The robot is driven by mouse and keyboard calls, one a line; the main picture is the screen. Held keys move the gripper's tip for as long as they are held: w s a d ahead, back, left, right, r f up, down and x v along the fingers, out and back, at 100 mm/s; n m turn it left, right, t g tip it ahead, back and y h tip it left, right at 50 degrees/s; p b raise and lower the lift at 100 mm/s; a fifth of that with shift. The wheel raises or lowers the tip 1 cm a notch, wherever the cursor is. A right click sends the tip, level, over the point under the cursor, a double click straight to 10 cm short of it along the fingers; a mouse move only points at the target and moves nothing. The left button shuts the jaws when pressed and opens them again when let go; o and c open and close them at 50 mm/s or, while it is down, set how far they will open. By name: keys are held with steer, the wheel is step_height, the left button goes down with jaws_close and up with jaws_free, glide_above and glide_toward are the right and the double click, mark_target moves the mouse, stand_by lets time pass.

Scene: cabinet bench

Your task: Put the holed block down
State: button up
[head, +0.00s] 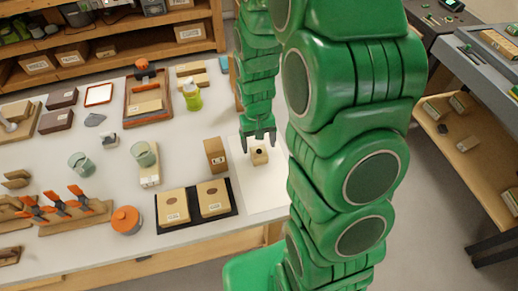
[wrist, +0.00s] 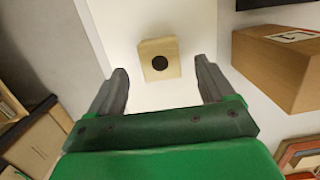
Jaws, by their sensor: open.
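The holed block (head: 259,156) is a small pale wooden block with a dark round hole. It rests on a white sheet (head: 262,195) at the right part of the bench. It also shows in the wrist view (wrist: 159,60), ahead of and between my fingers. My gripper (head: 260,138) is just above and behind the block in the head view. In the wrist view my gripper (wrist: 161,86) has its two grey fingers spread wide apart, with nothing between the tips. The block appears apart from both fingers.
A brown wooden block (head: 216,155) stands just left of the white sheet. A black tray (head: 197,206) with two brown boxes lies in front of it. Bare sheet lies in front of the block.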

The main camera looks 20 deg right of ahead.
mark_target(258, 147)
step_height(258, 147, up, 7)
steer(key=w, duration=0.1)
steer(key=s+r, duration=1.2)
steer(key=s, duration=0.4)
steer(key=s+r, duration=0.3)
steer(key=s, duration=0.5)
steer(key=shift+d+r, duration=0.3)
steer(key=shift+r, duration=0.1)
steer(key=shift+o, duration=0.7)
steer(key=shift+s+r, duration=0.15)
steer(key=shift+s, duration=0.65)
